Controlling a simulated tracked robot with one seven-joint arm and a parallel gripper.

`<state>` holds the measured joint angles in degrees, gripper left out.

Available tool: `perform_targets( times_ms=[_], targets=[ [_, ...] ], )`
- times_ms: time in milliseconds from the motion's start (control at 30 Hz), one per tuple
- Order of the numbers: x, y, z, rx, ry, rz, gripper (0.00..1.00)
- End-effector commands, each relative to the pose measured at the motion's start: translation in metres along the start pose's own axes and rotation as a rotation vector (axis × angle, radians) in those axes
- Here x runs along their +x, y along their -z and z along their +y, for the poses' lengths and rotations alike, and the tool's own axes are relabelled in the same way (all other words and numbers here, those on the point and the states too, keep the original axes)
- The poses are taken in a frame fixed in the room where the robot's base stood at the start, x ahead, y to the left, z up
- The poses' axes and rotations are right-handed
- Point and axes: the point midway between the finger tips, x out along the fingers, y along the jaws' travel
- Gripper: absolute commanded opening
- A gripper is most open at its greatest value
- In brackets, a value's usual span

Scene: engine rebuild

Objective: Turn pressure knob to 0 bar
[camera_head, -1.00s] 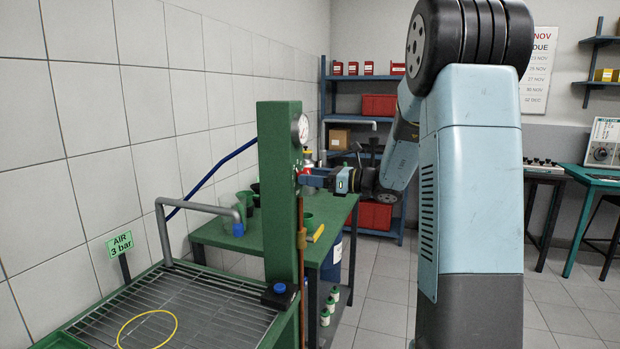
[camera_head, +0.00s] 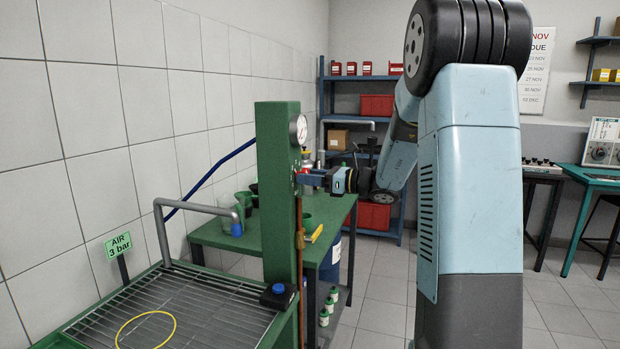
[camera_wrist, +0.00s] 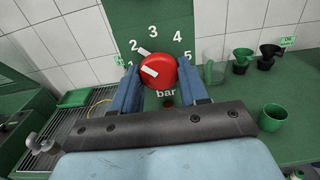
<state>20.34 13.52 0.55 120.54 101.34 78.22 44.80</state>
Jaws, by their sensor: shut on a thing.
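The red pressure knob (camera_wrist: 157,71) sits on the green panel (camera_wrist: 165,18) in the wrist view, with white numbers around it and "bar" below. A white pointer mark on the knob points up and left, near the 2. My gripper (camera_wrist: 160,84) has its blue fingers on the left and right of the knob and is shut on it. In the head view my gripper (camera_head: 304,178) reaches the side of the green column (camera_head: 278,150) under a round gauge (camera_head: 299,128). The gauge needle is too small to read. The 0 mark is hidden.
A wire-grid bench (camera_head: 190,305) with a yellow ring (camera_head: 146,330) stands left of the column. A green table (camera_head: 330,212) with cups and funnels is behind it. A sign (camera_head: 119,246) reads "AIR 3 bar". Blue shelves (camera_head: 345,160) stand at the back.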

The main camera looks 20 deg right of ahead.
Motion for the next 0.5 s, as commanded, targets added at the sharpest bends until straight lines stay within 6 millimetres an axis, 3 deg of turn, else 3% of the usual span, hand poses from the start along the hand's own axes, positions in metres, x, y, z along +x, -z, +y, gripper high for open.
perform_targets(
  times_ms=[267, 500],
  targets=[
    [-0.0018, -0.0014, -0.0024, -0.052, -0.002, -0.002, 0.14],
    [-0.0025, -0.0015, -0.0034, -0.202, -0.001, -0.002, 0.14]
  ],
)
